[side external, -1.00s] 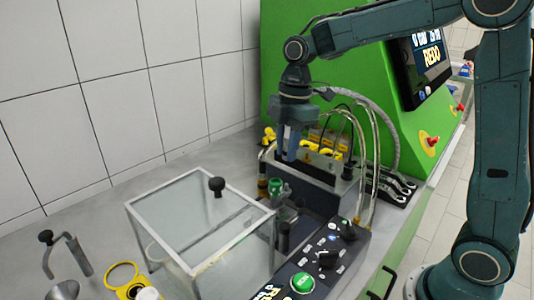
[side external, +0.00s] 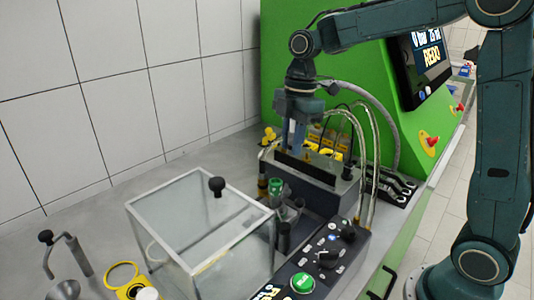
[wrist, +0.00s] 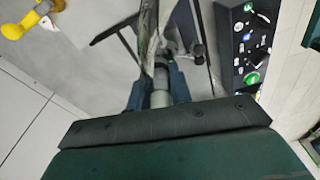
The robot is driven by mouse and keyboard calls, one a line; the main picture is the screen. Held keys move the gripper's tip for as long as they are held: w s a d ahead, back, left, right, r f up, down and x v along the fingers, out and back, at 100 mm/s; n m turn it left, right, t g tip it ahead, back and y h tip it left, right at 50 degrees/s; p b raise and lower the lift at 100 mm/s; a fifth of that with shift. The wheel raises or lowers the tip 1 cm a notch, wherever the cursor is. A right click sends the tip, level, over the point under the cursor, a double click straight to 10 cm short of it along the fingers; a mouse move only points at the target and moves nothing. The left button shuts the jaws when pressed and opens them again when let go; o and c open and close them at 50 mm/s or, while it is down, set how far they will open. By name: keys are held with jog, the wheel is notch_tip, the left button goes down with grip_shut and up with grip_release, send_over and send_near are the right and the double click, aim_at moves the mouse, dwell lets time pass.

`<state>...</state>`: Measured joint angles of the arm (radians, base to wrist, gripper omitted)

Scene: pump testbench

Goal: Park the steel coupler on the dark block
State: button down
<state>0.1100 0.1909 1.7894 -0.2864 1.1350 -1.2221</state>
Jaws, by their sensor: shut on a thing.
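My gripper (side external: 293,146) points down over the back of the grey and dark bench unit, left of the clear hoses. In the wrist view its blue-grey fingers are shut on a grey metal cylinder, which looks like the steel coupler (wrist: 160,92). In the side view the fingers and unit hide the coupler. A dark strip on top of the unit (side external: 306,171) lies just below and right of the fingers. I cannot tell for sure whether this is the dark block, or whether the coupler touches anything.
A clear box with a black knob (side external: 217,184) stands front left. A green-capped fitting (side external: 275,187) is close to the fingers. Clear hoses (side external: 366,150) arch on the right, and yellow handles (side external: 330,153) sit behind. A control panel (side external: 325,250) is in front.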

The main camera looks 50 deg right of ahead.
send_over(329, 170)
jog(key=shift+d+f, duration=0.3)
jog(key=shift+f, duration=0.3)
jog(key=shift+f, duration=0.2)
jog(key=shift+f, duration=1.9)
jog(key=shift+w+f, duration=0.1)
jog(key=shift+f, duration=1.4)
dwell(1.6)
jog(key=c, duration=1.2)
grip_release()
jog(key=shift+r, duration=0.2)
jog(key=shift+r, duration=3.35)
